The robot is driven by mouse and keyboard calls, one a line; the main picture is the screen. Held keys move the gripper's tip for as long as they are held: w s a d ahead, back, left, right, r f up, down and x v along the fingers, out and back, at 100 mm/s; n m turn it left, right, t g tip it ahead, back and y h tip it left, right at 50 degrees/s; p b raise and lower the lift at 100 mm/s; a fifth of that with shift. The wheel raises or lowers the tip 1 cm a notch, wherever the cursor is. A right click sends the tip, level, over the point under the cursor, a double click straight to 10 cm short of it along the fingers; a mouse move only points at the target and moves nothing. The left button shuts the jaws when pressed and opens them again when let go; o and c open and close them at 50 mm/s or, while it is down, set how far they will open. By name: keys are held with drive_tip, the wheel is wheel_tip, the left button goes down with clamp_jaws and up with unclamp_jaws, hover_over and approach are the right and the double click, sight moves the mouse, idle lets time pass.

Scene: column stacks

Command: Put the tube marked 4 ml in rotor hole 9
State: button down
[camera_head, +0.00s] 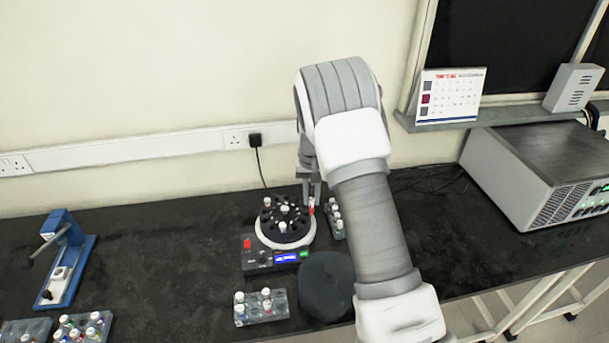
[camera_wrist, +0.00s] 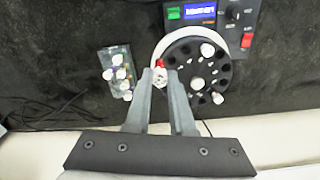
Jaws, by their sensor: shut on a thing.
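In the wrist view the rotor (camera_wrist: 181,50) shows several open holes, some white-capped tubes and a pale centre knob (camera_wrist: 197,84). My gripper (camera_head: 312,203) is shut on a small tube with a whitish top and some red (camera_wrist: 159,74), at the rotor's edge; the gripper also shows in the wrist view (camera_wrist: 160,76). I cannot read the tube's mark or the hole numbers, nor tell the tube's height above the rim.
A clear rack (camera_head: 338,229) with several capped tubes stands close right of the centrifuge. Another rack (camera_head: 262,307) stands in front, beside a dark round object (camera_head: 326,285). A blue press-like device (camera_head: 66,262) and more racks (camera_head: 85,328) are at the left. A grey instrument (camera_head: 540,170) is at the right.

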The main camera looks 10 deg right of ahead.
drive_tip(key=w+f+m, duration=0.1)
drive_tip(key=w+f, duration=0.3)
drive_tip(key=w, duration=0.4)
drive_tip(key=shift+w+a+f+m, duration=0.2)
drive_tip(key=shift+w+a+m, duration=0.05)
drive_tip(key=shift+m, duration=0.05)
idle(0.3)
drive_tip(key=shift+f+b, duration=0.5)
drive_tip(key=shift+b, duration=0.35)
idle(1.9)
drive_tip(key=shift+f, duration=0.15)
drive_tip(key=shift+f+b, duration=1)
drive_tip(key=shift+f, duration=0.25)
drive_tip(key=shift+c, duration=1.8)
unclamp_jaws()
drive_tip(key=shift+r, duration=0.15)
